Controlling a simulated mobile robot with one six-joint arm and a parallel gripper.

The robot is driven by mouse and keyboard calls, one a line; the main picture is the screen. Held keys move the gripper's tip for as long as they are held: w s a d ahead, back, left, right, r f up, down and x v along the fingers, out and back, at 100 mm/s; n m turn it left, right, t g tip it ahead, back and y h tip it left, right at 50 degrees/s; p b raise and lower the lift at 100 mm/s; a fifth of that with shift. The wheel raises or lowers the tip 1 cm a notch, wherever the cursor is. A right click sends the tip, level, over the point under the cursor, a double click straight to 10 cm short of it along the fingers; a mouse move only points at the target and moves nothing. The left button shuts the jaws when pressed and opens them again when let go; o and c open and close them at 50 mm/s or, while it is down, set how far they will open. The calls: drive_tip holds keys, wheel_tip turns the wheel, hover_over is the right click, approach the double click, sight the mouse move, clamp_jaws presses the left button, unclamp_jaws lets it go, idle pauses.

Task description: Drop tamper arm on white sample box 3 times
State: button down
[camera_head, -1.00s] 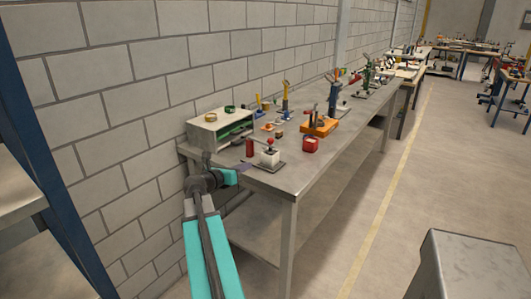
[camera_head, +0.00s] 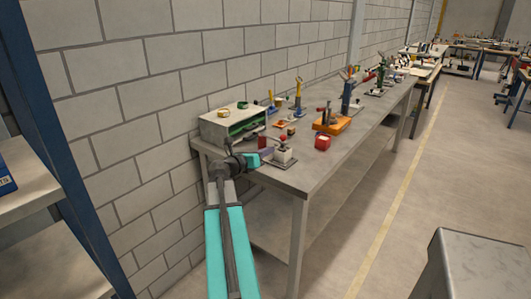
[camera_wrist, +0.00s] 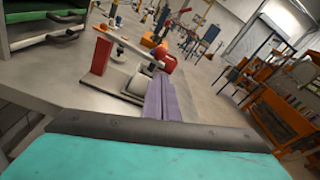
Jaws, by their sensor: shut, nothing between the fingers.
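The tamper stands near the close end of the long grey workbench. In the wrist view it has a red post (camera_wrist: 101,53), a pale tamper arm (camera_wrist: 132,45) and a red ball knob (camera_wrist: 163,57) at the arm's free end. The knob (camera_head: 283,138) also shows in the head view, above the white sample box (camera_head: 283,156). The box (camera_wrist: 139,84) is partly hidden behind my fingers in the wrist view. My gripper (camera_wrist: 159,80) has its purple fingers together, empty, just beside the box and below the knob. I cannot tell whether they touch either one.
A grey shelf box with green trays (camera_head: 233,124) stands behind, against the block wall. A red container (camera_head: 322,142) and an orange base with a blue press (camera_head: 333,123) stand further right. The bench's front edge (camera_head: 303,192) is clear.

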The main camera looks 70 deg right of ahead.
sight(284, 143)
drive_tip(key=shift+p+x, duration=0.55)
drive_tip(key=shift+x, duration=3.2)
drive_tip(key=shift+a, duration=0.2)
drive_tip(key=shift+d+r, duration=0.15)
drive_tip(key=shift+r, duration=0.05)
